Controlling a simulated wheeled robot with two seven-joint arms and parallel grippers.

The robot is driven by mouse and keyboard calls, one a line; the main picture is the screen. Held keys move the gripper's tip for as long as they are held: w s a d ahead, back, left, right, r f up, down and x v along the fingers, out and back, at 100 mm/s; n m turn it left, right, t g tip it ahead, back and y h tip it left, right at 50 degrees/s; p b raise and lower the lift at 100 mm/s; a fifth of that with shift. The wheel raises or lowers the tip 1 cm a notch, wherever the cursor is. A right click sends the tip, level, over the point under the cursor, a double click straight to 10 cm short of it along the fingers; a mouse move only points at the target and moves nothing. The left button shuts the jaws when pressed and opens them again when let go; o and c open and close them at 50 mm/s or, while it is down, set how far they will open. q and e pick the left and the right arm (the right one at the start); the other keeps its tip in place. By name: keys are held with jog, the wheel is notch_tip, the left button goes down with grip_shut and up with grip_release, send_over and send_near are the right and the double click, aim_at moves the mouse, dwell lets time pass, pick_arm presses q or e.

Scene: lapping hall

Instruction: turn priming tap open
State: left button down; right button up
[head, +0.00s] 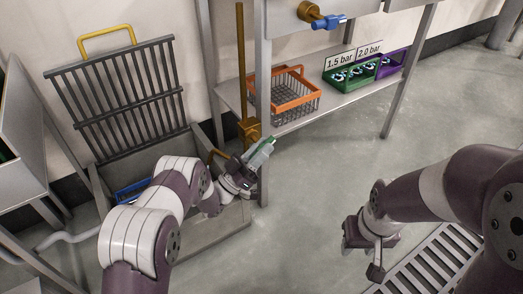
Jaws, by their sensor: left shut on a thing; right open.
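A vertical brass pipe (241,60) with a brass tap body (249,129) at its lower end stands against the left front leg of the shelf frame. A curved brass spout (216,155) leaves it towards the grey trough. My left gripper (250,167) is just below the tap body, shut on a pale piece with a green edge (262,153). I cannot tell whether this piece is the tap's handle; the gripper hides its lower end. A second brass fitting with a blue lever (325,19) is at the top. My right gripper (374,258) is open and empty above the floor.
The grey trough (228,222) has a raised grate (120,95) and a blue item (132,190) inside. The shelf (300,122) carries an orange basket (287,98), a green crate (350,75) and a purple crate (393,62). Floor (310,185) is clear in the middle.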

pick_arm(q)
jog(key=shift+f, duration=0.1)
jog(key=c, duration=1)
grip_release()
jog(key=shift+c, duration=0.2)
jog(key=shift+a, duration=0.1)
jog(key=shift+s+a+f+p, duration=0.2)
jog(key=shift+s+a+p, duration=0.05)
jog(key=shift+a+p, duration=0.05)
jog(key=p+v, duration=0.1)
jog(key=v, duration=0.5)
jog(key=shift+s+f, duration=0.2)
jog(key=shift+a, duration=0.15)
